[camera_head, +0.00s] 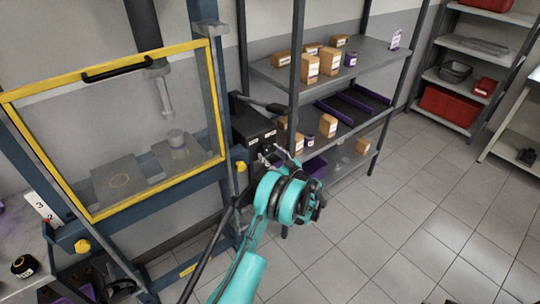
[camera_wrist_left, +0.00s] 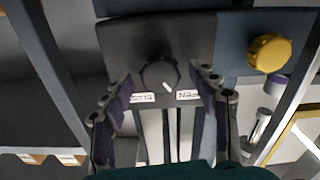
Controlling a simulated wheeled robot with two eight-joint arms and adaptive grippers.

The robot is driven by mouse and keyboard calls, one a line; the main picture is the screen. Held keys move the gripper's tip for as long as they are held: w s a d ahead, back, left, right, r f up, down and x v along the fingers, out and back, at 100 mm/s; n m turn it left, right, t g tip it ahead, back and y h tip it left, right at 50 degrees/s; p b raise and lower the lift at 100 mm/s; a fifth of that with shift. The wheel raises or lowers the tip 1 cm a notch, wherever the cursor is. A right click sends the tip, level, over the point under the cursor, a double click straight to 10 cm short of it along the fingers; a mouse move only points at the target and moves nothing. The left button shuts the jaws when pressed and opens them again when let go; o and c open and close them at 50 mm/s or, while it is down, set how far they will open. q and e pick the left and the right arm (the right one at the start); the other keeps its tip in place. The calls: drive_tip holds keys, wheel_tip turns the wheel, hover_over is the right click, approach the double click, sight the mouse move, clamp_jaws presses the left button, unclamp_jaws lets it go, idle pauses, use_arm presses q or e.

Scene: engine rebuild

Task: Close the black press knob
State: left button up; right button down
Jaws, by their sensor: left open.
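The black press knob (camera_wrist_left: 158,74) shows in the left wrist view on the front of a dark control box (camera_wrist_left: 118,42). Its white mark points down and right, towards the upside-down OPEN label (camera_wrist_left: 188,95); the CLOSE label (camera_wrist_left: 143,97) is on the left. My left gripper (camera_wrist_left: 164,82) is open, with one finger on each side of the knob; I cannot tell whether they touch it. In the head view my left gripper (camera_head: 277,156) is in front of the black control box (camera_head: 253,128) on the press frame, and the knob is hidden. My right gripper is not in view.
The press (camera_head: 212,100) has a yellow-framed clear guard (camera_head: 110,70). A yellow knob (camera_wrist_left: 270,52) is right of the box in the wrist view. A shelf rack (camera_head: 296,60) with boxes stands close behind my gripper. Tiled floor (camera_head: 410,210) is open to the right.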

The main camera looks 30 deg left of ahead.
use_arm(q)
drive_tip(key=shift+a, duration=0.2)
drive_tip(key=c, duration=1.2)
drive_tip(key=shift+o, duration=0.2)
